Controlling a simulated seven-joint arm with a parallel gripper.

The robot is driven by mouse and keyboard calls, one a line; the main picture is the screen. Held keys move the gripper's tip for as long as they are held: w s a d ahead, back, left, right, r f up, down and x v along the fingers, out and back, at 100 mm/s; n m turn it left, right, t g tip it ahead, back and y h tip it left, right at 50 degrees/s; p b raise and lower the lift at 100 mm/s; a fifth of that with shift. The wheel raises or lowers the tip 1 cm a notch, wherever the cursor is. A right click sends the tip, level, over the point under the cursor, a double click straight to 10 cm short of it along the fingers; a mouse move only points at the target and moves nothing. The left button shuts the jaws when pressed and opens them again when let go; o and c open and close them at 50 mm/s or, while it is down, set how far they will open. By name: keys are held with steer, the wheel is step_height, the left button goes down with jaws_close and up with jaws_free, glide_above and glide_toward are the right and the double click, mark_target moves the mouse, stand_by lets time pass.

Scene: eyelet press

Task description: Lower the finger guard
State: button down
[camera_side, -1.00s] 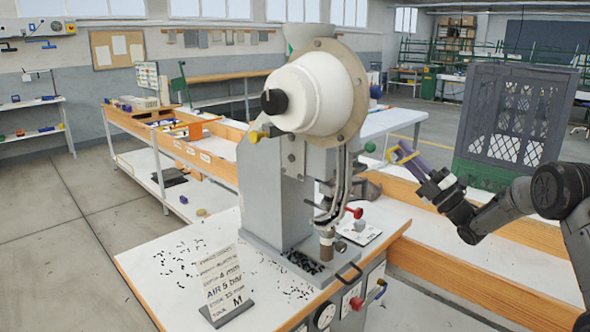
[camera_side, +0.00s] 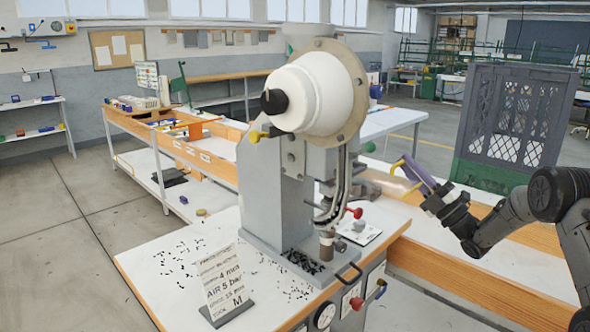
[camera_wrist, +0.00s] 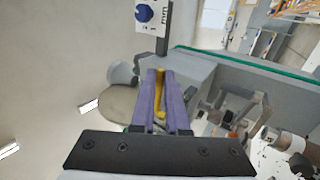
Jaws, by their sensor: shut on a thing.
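The press (camera_side: 280,185) stands upright on the bench, with a white round housing at its top. Its tool head (camera_side: 327,240) hangs low at the front over dark eyelets. I cannot clearly make out the finger guard. My gripper (camera_side: 409,163), with purple fingers, is to the right of the press and apart from it. It is shut on a thin yellow bar (camera_side: 397,167), which sticks out beside the fingers. In the wrist view the yellow bar (camera_wrist: 160,95) lies between the two purple fingers (camera_wrist: 160,80); the press partly shows beyond them.
A red-knobbed lever (camera_side: 356,212) sticks out at the press's right side. A printed sign (camera_side: 224,284) stands on the bench (camera_side: 150,265) at front left, with loose eyelets scattered behind it. A dark crate (camera_side: 512,120) stands behind my arm. The space between gripper and press looks clear.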

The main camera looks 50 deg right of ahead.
steer(key=shift+w+f, duration=0.2)
steer(key=shift+f, duration=1.2)
steer(key=shift+w+f, duration=0.2)
steer(key=shift+f, duration=1.2)
steer(key=c, duration=0.8)
jaws_free()
steer(key=shift+c, duration=0.2)
